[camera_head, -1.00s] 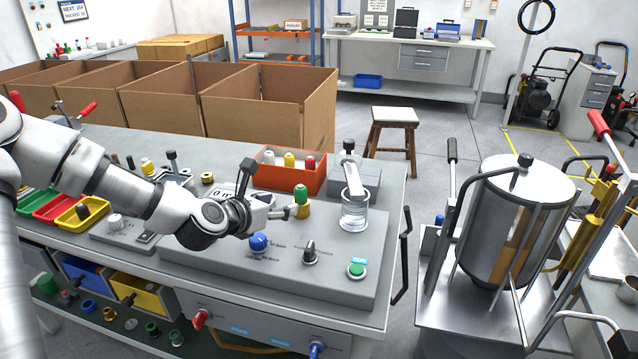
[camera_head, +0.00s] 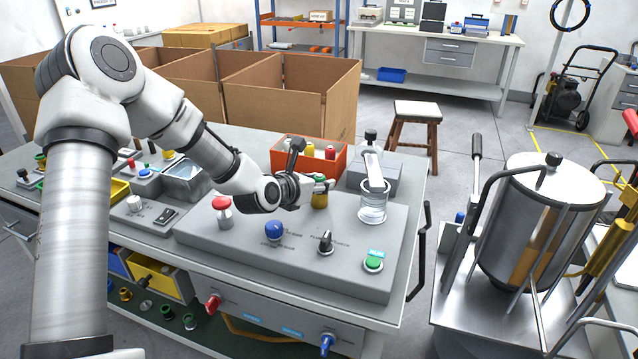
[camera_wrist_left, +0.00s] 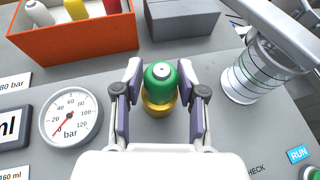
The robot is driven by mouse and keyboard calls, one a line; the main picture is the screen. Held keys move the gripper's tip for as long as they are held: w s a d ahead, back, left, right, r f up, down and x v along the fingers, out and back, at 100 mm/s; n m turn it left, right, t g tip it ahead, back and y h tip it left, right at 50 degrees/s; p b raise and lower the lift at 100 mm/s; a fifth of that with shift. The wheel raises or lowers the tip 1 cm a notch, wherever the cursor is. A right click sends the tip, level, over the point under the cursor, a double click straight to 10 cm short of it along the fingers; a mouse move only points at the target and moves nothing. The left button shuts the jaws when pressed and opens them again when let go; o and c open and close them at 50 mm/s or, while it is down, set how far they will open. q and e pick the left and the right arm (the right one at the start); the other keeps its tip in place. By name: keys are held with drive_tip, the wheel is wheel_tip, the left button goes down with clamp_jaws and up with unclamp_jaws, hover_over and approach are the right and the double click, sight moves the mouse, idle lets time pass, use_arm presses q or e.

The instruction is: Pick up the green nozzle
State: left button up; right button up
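The green nozzle (camera_wrist_left: 160,84) is a rounded green cap with a pale centre, upright on a yellow-gold base (camera_wrist_left: 157,107). In the head view the green nozzle (camera_head: 319,184) shows near the back of the grey panel, partly behind my fingers. My left gripper (camera_wrist_left: 161,82) has one finger on each side of the nozzle, with hardly any gap. It looks open, and I see no clear grip. In the head view my left gripper (camera_head: 320,185) reaches in from the left at the nozzle's height. My right gripper is not in view.
A glass jar (camera_head: 373,205) stands close right of the nozzle. An orange bin (camera_head: 297,152) with coloured bottles is behind it. A pressure gauge (camera_wrist_left: 71,118) lies left of the gripper. Red (camera_head: 222,208), blue (camera_head: 274,230) and green (camera_head: 373,261) controls are on the panel.

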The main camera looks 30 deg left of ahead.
use_arm(q)
clamp_jaws()
drive_tip(key=shift+r, duration=0.1)
